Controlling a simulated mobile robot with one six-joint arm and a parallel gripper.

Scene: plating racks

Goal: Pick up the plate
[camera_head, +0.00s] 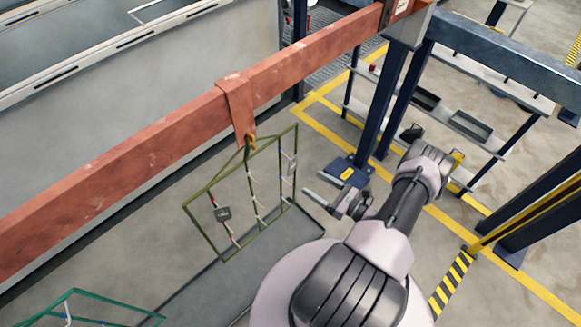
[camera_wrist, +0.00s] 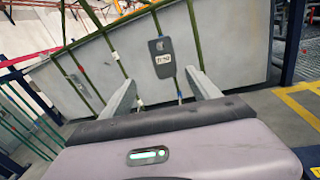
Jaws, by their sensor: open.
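A lighter grey plate (camera_head: 291,167) hangs near the rack's right edge. In the wrist view, one dark plate (camera_wrist: 162,58) with a pale mark hangs upright ahead, between the lines of the two fingers.
The orange beam (camera_head: 150,135) runs across above the rack. A teal rack (camera_head: 90,310) stands at lower left. A long grey tank (camera_head: 200,70) lies behind. Dark blue posts (camera_head: 388,95) and shelves (camera_head: 455,125) stand at the right. Open floor with yellow lines lies between.

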